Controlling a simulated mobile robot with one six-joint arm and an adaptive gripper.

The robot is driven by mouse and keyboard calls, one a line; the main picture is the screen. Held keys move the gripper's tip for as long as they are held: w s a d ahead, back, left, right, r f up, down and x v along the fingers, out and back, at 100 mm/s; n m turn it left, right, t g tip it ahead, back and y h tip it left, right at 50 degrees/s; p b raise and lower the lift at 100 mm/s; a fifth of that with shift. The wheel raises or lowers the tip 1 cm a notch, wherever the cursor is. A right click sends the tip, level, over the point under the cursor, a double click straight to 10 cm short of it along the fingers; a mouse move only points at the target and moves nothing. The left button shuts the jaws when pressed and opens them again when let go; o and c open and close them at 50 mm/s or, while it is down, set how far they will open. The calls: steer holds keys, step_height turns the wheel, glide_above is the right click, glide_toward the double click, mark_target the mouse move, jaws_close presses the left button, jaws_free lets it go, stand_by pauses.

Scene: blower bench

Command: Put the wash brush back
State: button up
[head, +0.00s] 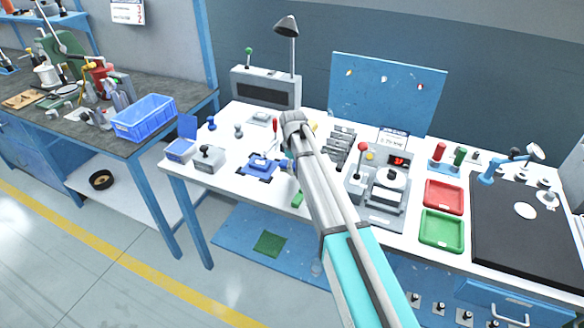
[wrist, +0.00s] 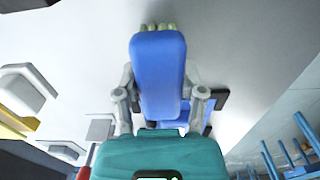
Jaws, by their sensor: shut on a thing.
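In the wrist view my gripper (wrist: 160,98) has its two grey fingers shut on a long blue block with a rounded end, which I take to be the wash brush (wrist: 158,65). Pale greenish tufts stick out past its far end. The brush points away from my teal wrist. A blue part with black corners (wrist: 208,112) shows partly behind it; I cannot tell whether they touch. In the head view my arm hides most of the gripper and the brush. A blue fixture (head: 262,166) lies on the white bench left of my arm.
The white bench (head: 222,182) holds a blue box (head: 180,150), a grey machine (head: 385,190), a red tray (head: 444,197) and a green tray (head: 442,229). A lamp (head: 286,27) rises at the back. A blue crate (head: 144,117) stands on the left bench.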

steer(key=shift+f, duration=0.25)
steer(key=o, duration=1)
steer(key=shift+r, duration=0.1)
steer(key=shift+r, duration=0.15)
step_height(320, 180, up, 12)
steer(key=p, duration=1.2)
steer(key=s+d+m, duration=0.4)
steer(key=s+d, duration=0.3)
steer(key=s, duration=0.1)
steer(key=s+d+m, duration=0.5)
steer(key=s+d, duration=0.3)
steer(key=s, duration=0.1)
steer(key=s+d+m, duration=0.5)
steer(key=s+d, duration=0.2)
steer(key=s, duration=0.2)
steer(key=shift+d, duration=0.2)
